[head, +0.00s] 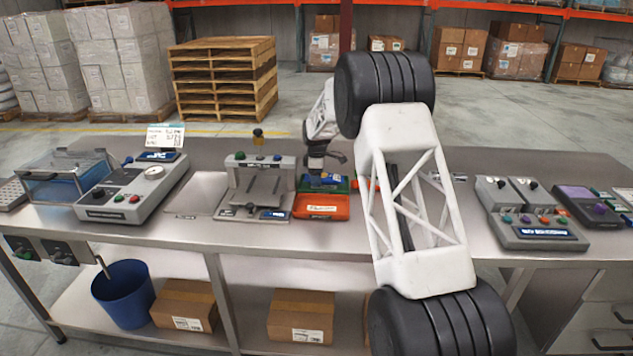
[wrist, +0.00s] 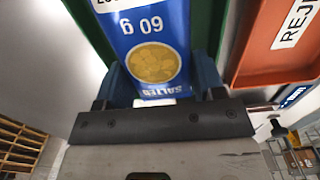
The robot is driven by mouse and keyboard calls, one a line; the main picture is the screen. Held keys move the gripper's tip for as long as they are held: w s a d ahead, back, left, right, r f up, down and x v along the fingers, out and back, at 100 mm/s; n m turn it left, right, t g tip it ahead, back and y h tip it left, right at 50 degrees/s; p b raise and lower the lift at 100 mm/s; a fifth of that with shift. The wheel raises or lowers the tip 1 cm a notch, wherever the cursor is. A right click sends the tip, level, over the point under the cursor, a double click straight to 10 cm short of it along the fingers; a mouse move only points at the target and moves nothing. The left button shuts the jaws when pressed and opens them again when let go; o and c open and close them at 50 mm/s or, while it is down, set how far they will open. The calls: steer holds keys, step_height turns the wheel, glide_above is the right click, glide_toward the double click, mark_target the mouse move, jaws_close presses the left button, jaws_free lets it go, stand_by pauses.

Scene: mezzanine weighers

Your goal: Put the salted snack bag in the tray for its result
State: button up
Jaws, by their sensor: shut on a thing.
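The salted snack bag (wrist: 150,35) is blue, with a round yellow picture, "60 g" and "SALTED" on it. My gripper (wrist: 160,80) is shut on its near end, a finger at each side. In the head view the bag (head: 324,180) is a small blue patch below my gripper (head: 320,172). A green tray (head: 345,186) lies under the bag; its green rim (wrist: 88,28) shows beside the bag in the wrist view. I cannot tell whether the bag touches its floor. The orange-red tray (head: 321,207) is in front, its label (wrist: 297,22) starting "REJ".
A grey weighing station (head: 262,185) stands left of the trays, beside a bare metal plate (head: 200,192). A console with a display (head: 130,190) is further left. A control box (head: 530,215) stands right. My arm hides part of the bench right of the trays.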

steer(key=shift+f, duration=0.9)
steer(key=shift+f, duration=0.1)
steer(key=o, duration=1)
step_height(320, 180, up, 12)
steer(key=shift+r, duration=0.1)
stand_by(0.5)
